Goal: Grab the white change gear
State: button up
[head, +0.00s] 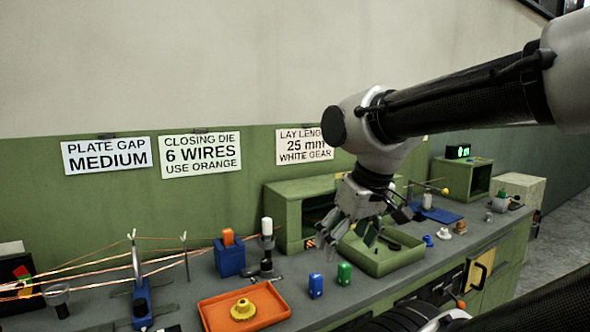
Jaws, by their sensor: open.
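A small white gear-like piece (444,234) sits on the bench to the right of the green tray; its teeth are too small to make out. A blue piece (428,240) is just left of it, and a tan piece (460,227) just right. My gripper (346,238) is open, fingers pointing down, over the left part of the green tray (385,266). It is apart from the white piece, to its left. The arm hides part of the tray and the bench behind it. A dark item (391,245) lies in the tray.
An orange tray (270,315) with a yellow piece (242,309) is at the front. Blue (316,286) and green (344,273) blocks stand near the tray. A green cabinet (290,222) is behind. Wires and stands fill the left. A wall sign (304,146) reads 25 mm, white gear.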

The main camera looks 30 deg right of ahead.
aim_at(444, 234)
jog(key=z, duration=1.3)
